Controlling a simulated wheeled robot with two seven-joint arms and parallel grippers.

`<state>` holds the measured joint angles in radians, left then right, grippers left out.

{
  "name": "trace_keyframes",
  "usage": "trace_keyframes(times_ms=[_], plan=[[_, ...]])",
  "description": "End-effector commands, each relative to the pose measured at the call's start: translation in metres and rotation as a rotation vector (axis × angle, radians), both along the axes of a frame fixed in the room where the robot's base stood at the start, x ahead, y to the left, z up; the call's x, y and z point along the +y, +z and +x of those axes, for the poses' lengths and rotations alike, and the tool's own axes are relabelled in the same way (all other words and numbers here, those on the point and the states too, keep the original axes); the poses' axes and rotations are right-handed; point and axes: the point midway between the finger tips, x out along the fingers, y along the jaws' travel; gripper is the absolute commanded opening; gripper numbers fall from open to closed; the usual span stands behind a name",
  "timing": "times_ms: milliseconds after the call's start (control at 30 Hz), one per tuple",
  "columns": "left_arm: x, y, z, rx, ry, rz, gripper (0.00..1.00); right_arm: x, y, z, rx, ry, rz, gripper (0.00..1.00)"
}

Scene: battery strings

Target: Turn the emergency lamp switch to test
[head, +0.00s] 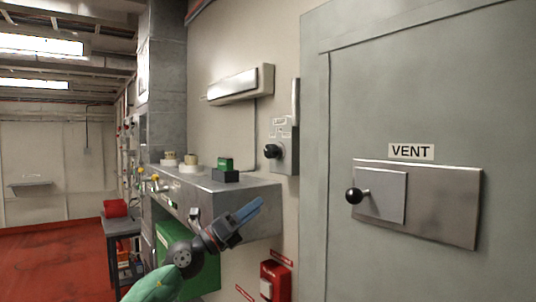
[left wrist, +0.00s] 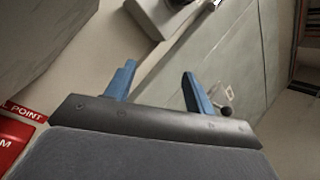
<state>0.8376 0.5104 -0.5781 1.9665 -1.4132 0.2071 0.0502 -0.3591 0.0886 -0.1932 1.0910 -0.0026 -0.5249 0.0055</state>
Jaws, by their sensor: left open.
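The switch (head: 284,150) is a grey wall box with a black round knob on its front and small labels above, right of the bench in the head view. I cannot read the labels or the knob's setting. A long pale lamp fitting (head: 240,84) is on the wall above it. My left gripper (head: 250,209) has blue fingers, apart and empty, below and left of the switch. The left wrist view shows the open fingers (left wrist: 160,86) with nothing between them. A pale box at that view's top edge (left wrist: 158,18) is cut off; I cannot tell if it is the switch. My right gripper is not in view.
A grey bench (head: 255,195) with a green-topped block (head: 225,166) juts out behind my left gripper. A red call-point box (head: 275,283) is low on the wall. The grey VENT door (head: 400,255) with a black knob (head: 354,196) stands on the right.

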Motion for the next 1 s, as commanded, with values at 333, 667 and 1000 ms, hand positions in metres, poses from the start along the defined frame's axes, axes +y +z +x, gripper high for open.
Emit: trace_keyframes(times_ms=[333, 667, 1000], plan=[[-0.008, 0.08, 0.002, -0.281, 0.134, 0.474, 0.54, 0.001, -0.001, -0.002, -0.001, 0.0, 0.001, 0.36], [0.015, 0.134, 0.015, -0.41, 0.313, 0.786, 0.54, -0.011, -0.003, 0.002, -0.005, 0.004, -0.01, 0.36], [0.013, 0.146, 0.025, -0.424, 0.352, 0.84, 0.54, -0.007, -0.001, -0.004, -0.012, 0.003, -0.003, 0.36]])
